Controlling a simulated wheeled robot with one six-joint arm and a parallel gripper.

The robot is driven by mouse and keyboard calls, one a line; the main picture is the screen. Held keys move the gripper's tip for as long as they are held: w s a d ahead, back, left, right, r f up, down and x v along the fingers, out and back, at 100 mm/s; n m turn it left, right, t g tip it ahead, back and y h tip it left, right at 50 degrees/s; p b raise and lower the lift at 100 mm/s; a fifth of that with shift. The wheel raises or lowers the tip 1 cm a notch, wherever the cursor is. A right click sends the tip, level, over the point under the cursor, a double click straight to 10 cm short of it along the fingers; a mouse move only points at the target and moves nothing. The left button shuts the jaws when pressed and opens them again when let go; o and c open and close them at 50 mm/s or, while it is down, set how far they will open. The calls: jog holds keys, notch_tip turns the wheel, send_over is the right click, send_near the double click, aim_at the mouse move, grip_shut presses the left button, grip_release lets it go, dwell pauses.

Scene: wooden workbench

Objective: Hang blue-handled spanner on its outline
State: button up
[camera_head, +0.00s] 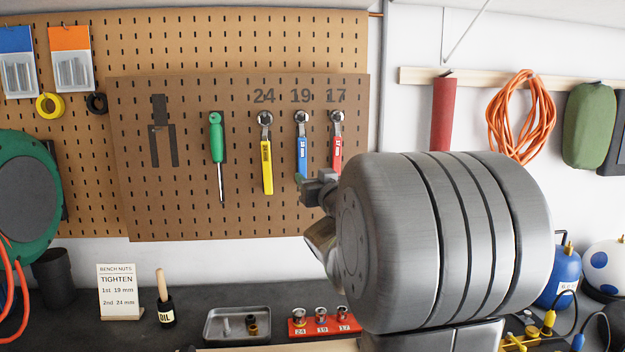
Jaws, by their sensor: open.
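The blue-handled spanner (302,152) hangs upright under the number 19 on the brown pegboard panel (200,215), head up at its peg. Its outline is mostly covered by the spanner. My gripper (306,182) is open at the lower end of the blue handle. From this view I cannot tell whether its fingers touch the handle. A large grey arm link of mine hides part of the wrist and the area to the right.
A yellow-handled spanner (266,165) hangs under 24 and a red-handled spanner (336,150) under 17, close on either side. A green screwdriver (216,150) hangs further left. Below stand a metal tray (210,326) and a red socket holder (298,331).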

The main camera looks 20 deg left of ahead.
jog(key=b+v, duration=0.1)
jog(key=v, duration=1.2)
jog(key=shift+s, duration=0.2)
jog(key=p+x, duration=0.1)
jog(key=x, duration=1.1)
jog(key=shift+w+a+r, duration=0.2)
